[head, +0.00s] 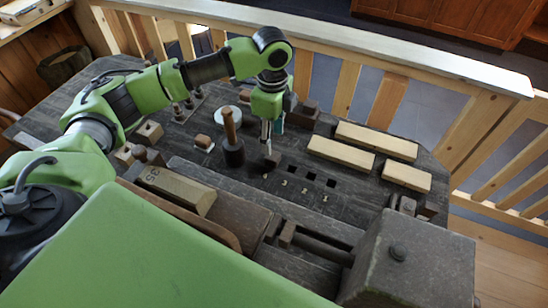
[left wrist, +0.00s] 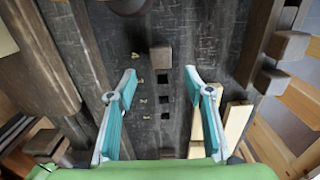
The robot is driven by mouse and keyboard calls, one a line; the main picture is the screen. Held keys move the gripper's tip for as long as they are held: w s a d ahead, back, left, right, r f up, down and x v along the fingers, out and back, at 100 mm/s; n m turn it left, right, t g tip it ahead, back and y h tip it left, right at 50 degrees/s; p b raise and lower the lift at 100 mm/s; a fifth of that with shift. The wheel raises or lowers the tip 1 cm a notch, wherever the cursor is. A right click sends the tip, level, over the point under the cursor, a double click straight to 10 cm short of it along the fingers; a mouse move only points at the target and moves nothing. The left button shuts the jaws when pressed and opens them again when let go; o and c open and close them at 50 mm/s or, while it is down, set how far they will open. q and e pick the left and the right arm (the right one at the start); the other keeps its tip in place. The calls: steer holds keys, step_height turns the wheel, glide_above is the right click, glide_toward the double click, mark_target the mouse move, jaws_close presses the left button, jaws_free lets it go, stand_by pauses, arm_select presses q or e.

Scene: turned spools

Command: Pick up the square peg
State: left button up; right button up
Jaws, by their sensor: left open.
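The square peg (head: 272,158) is a small dark brown block standing on the workbench. It is in line with a row of square holes (head: 311,176). My left gripper (head: 272,142) points down just above the peg, fingers apart. In the left wrist view, the peg (left wrist: 161,55) shows its square top a little beyond the fingertips, about midway between them. The left gripper (left wrist: 161,72) is open there with nothing between its fingers. I cannot tell how deep the peg sits. My right gripper is not in view.
A dark round piece with a wooden handle (head: 231,125) stands close left of my gripper. Pale planks (head: 341,153) lie to the right. A stamped wooden block (head: 176,189) lies nearer. A large dark block (head: 410,262) stands at the front right. A railing runs behind the bench.

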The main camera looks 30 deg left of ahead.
mark_target(273, 155)
arm_select(q)
step_height(273, 155, down, 3)
steer(key=shift+w+r, duration=0.1)
steer(key=shift+r, duration=0.05)
steer(key=shift+f+p, duration=0.3)
step_height(273, 155, down, 4)
steer(key=shift+r+p, duration=0.2)
steer(key=shift+p, duration=0.3)
steer(key=shift+f, duration=0.45)
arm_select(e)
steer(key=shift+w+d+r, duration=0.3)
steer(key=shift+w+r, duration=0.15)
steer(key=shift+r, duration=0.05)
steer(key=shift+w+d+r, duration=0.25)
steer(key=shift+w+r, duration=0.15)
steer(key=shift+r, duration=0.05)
arm_select(q)
steer(key=shift+c, duration=0.3)
steer(key=c, duration=1.1)
